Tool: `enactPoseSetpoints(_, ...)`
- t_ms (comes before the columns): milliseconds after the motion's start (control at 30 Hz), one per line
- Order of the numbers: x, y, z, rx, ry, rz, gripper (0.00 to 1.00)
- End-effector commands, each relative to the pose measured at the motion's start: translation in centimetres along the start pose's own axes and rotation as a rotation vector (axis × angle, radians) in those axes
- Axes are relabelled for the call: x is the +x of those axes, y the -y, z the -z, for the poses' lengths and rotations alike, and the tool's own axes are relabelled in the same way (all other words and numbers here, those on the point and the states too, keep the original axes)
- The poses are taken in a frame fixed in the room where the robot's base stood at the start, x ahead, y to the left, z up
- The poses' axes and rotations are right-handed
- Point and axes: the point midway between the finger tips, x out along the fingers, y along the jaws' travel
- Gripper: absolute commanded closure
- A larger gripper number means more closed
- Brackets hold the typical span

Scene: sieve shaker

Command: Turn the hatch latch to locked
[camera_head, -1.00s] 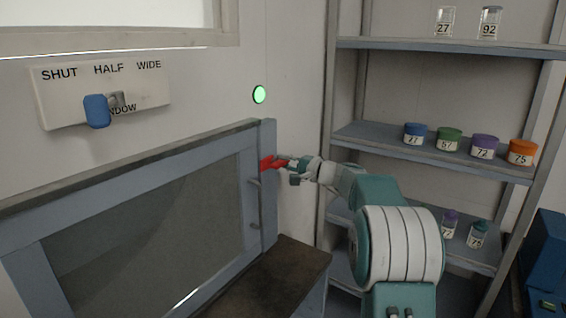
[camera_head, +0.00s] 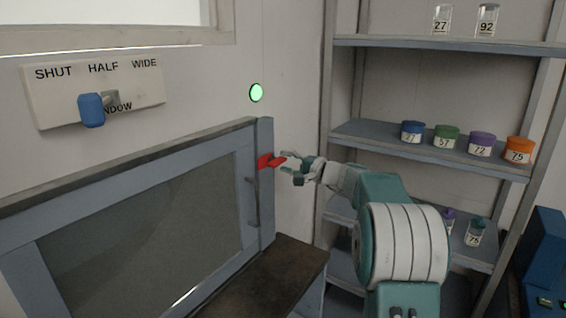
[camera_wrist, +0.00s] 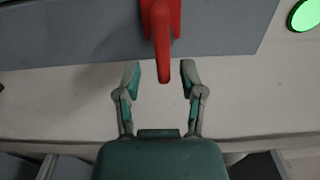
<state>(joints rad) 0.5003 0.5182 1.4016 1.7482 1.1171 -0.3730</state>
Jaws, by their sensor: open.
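The red latch (camera_head: 270,161) is mounted at the top right of the hatch frame (camera_head: 266,215) in the head view. Its handle sticks out to the right there. In the wrist view the red latch (camera_wrist: 162,40) hangs down from the upper edge, over the grey frame. My gripper (camera_head: 288,167) is just right of the latch and apart from it. In the wrist view my gripper (camera_wrist: 160,75) has its two fingers spread, with the handle's tip between or just ahead of the fingertips. The gripper holds nothing.
A green round light (camera_head: 256,92) is on the wall above the hatch. A window lever plate (camera_head: 60,110) is at upper left. Shelves (camera_head: 450,155) with jars stand at right. A dark bench top (camera_head: 290,262) lies below the hatch.

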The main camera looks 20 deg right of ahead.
Motion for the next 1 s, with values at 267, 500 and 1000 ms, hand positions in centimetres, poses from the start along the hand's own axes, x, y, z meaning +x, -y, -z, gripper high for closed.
enactPoseSetpoints(267,-6.0,-0.1,0.3,0.002,-0.006,-0.002,0.49)
enactPoseSetpoints(500,-9.7,-0.3,0.4,0.003,-0.005,-0.003,0.49)
enactPoseSetpoints(1000,-10.4,-0.3,0.4,0.003,-0.003,-0.003,0.49)
